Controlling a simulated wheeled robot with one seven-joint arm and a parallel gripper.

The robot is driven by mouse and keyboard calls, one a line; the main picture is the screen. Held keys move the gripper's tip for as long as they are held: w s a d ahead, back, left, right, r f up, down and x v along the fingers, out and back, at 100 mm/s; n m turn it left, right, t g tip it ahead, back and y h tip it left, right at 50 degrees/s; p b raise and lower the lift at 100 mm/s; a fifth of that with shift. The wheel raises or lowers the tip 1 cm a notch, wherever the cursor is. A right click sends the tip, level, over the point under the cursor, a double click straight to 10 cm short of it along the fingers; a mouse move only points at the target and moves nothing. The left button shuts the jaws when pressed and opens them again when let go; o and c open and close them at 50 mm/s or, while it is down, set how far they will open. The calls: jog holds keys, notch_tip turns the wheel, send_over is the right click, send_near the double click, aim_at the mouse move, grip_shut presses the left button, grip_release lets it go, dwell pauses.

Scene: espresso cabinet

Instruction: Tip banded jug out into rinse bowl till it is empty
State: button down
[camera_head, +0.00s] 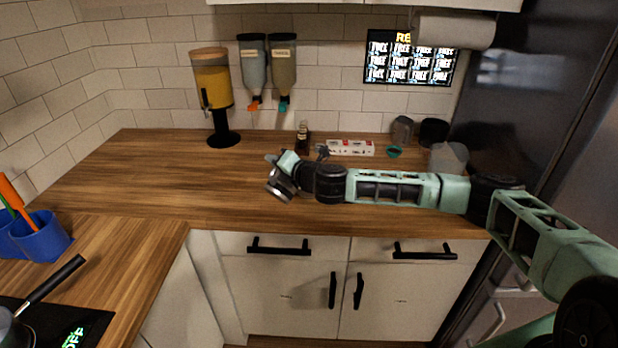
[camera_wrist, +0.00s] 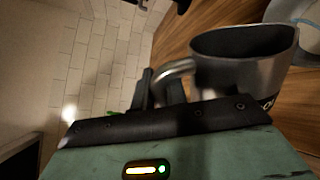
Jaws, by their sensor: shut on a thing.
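My gripper (camera_wrist: 165,88) is shut on the curved metal handle of a metallic jug (camera_wrist: 235,75). The jug has a dark patch with pale lettering low on its side, partly cut off by my gripper. Its open mouth shows a dark inside, and I cannot tell whether anything is in it. In the head view the jug (camera_head: 281,184) hangs tilted at the end of my arm, above the wooden counter. A pale grey rounded vessel (camera_wrist: 297,12) shows partly at the wrist view's top right corner; I cannot tell whether it is the rinse bowl.
A pale grey container (camera_head: 448,157) and dark containers (camera_head: 433,131) stand at the counter's back right. A small dark bottle (camera_head: 302,138), a white-and-red box (camera_head: 351,147) and a juice dispenser (camera_head: 213,95) stand along the back. The counter's left middle (camera_head: 150,185) is clear.

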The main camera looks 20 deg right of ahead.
jog(key=shift+w+d+r+m+p, duration=0.35)
jog(key=shift+r+m+p, duration=0.2)
jog(key=shift+p, duration=0.25)
jog(key=shift+w+d+r+m+g+y+p, duration=0.3)
jog(key=shift+d+r+m+p, duration=0.25)
jog(key=shift+p, duration=0.35)
